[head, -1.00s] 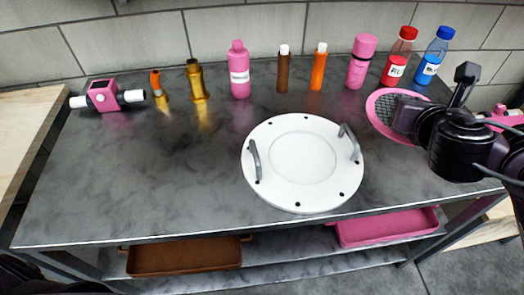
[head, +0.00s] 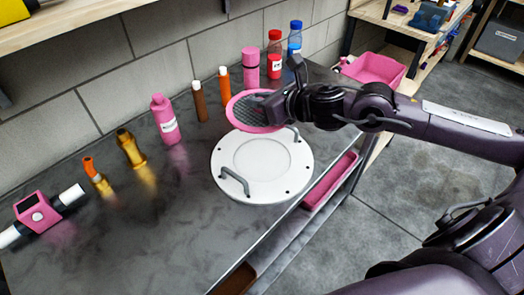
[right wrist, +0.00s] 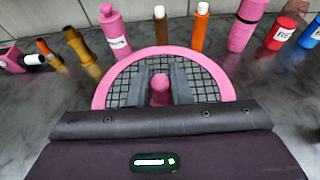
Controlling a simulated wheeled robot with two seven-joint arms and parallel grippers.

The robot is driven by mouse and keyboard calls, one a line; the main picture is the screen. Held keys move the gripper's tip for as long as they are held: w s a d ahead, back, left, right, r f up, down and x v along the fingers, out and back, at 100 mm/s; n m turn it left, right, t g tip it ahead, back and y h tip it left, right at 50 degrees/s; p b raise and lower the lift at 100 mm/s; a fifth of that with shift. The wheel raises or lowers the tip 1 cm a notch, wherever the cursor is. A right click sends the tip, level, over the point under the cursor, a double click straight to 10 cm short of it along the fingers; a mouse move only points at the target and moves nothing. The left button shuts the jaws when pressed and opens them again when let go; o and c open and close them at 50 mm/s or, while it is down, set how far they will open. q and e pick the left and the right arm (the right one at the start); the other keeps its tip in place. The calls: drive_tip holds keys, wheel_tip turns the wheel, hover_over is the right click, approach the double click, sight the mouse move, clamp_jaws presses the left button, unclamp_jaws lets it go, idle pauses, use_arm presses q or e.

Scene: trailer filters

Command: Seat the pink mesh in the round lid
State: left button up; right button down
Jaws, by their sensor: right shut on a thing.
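The pink mesh (head: 250,111) is a round grey grid with a pink rim. In the head view it appears just beyond the far edge of the white round lid (head: 262,192), partly overlapping it, and is not in its recess. The lid lies flat on the counter with two grey handles. My right gripper (head: 283,100) is shut on the mesh's central pink knob. In the right wrist view, the two fingers (right wrist: 160,88) flank the knob, and the mesh (right wrist: 125,88) extends around them. The mesh's height above the counter is hard to judge. My left gripper is out of view.
Several bottles stand along the wall behind the mesh, including a pink one (head: 166,120), a brown one (head: 199,103) and a red one (head: 274,56). The counter left of the lid is clear.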

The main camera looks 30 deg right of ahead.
sight(262, 159)
drive_tip(key=shift+s+d+r+n+y+p, duration=0.1)
drive_tip(key=shift+d+r+n+y+p, duration=0.15)
drive_tip(key=shift+r+n+y, duration=0.35)
drive_tip(key=shift+a+g, duration=0.15)
drive_tip(key=shift+g, duration=0.15)
wheel_tip(262, 159, down, 20)
drive_tip(key=shift+r+p, duration=0.25)
drive_tip(key=shift+p, duration=0.2)
drive_tip(key=shift+f, duration=0.1)
drive_tip(key=c, duration=1.3)
unclamp_jaws()
